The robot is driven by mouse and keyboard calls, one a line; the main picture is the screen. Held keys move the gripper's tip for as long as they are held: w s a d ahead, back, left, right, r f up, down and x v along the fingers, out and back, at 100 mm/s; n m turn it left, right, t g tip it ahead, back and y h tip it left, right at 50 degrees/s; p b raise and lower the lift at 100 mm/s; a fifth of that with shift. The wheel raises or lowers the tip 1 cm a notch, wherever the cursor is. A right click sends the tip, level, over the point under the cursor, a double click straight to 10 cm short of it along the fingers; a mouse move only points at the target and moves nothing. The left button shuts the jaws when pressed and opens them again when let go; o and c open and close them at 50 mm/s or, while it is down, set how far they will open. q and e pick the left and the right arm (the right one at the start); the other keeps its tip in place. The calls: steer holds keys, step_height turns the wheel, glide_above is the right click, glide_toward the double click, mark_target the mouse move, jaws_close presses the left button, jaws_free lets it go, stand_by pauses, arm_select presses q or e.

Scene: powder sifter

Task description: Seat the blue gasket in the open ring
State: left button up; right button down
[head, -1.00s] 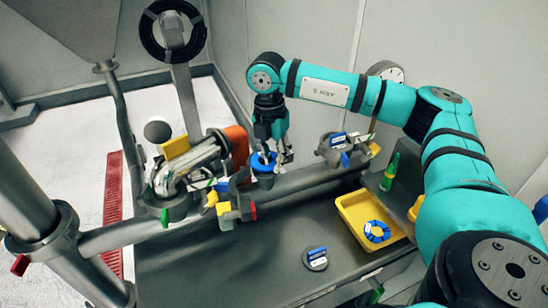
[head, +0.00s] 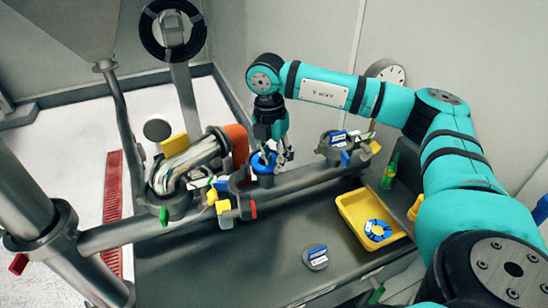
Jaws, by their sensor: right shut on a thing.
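The right gripper (head: 272,153) is shut on the rim of a blue gasket (head: 259,163). It comes down from above onto the pipe line at the middle of the bench. Clamp parts with yellow, red and green tabs (head: 225,207) stand just left of the ring. My left gripper is out of view.
A yellow tray (head: 347,203) holding a blue segmented ring (head: 377,230) lies at right. A grey disc with a blue-and-white label (head: 316,259) lies on the bench. A metal elbow pipe (head: 190,162) rises left of the gripper. A green bottle (head: 390,172) stands at right. The front bench is mostly clear.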

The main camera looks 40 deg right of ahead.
steer(key=shift+f+b, duration=0.5)
steer(key=shift+f, duration=0.25)
steer(key=c, duration=1.2)
jaws_free()
steer(key=shift+r, duration=0.1)
step_height(320, 180, up, 12)
steer(key=shift+w+a, duration=0.25)
steer(key=shift+w, duration=0.15)
